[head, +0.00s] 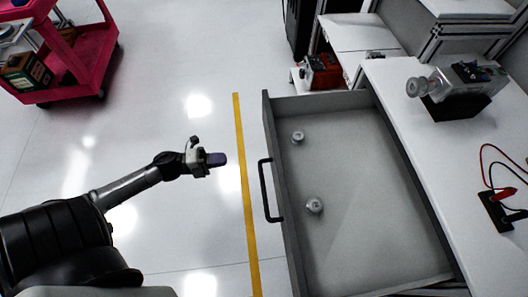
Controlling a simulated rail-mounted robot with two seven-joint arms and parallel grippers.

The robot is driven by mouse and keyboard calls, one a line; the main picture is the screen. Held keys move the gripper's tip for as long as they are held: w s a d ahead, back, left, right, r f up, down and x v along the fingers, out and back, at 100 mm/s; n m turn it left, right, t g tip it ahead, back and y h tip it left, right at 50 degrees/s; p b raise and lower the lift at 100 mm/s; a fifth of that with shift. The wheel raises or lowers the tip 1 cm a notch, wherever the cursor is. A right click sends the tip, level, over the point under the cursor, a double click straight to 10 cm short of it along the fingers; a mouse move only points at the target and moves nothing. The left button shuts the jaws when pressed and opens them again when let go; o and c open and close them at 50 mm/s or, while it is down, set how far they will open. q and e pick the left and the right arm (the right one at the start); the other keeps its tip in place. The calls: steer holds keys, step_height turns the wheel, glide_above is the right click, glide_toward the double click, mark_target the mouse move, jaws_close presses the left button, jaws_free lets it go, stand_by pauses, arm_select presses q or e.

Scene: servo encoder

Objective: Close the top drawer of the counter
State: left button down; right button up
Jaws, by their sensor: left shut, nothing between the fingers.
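The top drawer (375,215) of the counter is pulled far out toward the left of the head view. Its dark bar handle (265,190) is on the drawer's left-facing front. Two small light metal parts lie inside, one near the back left (297,137) and one near the handle (314,206). The white counter (415,130) stands on the right. My left gripper (217,159) is shut and empty, over the floor left of the handle and apart from it. My right gripper is not in view.
A servo unit (460,85) and a red and black lead set (500,205) are on the counter. A red cart (80,45) stands at the upper left. A yellow floor line (244,190) runs between my left gripper and the drawer. The floor around my left arm is clear.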

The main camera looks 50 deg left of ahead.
arm_select(q)
steer(key=b+x, duration=0.3)
steer(key=x, duration=1)
steer(key=shift+w+d, duration=0.25)
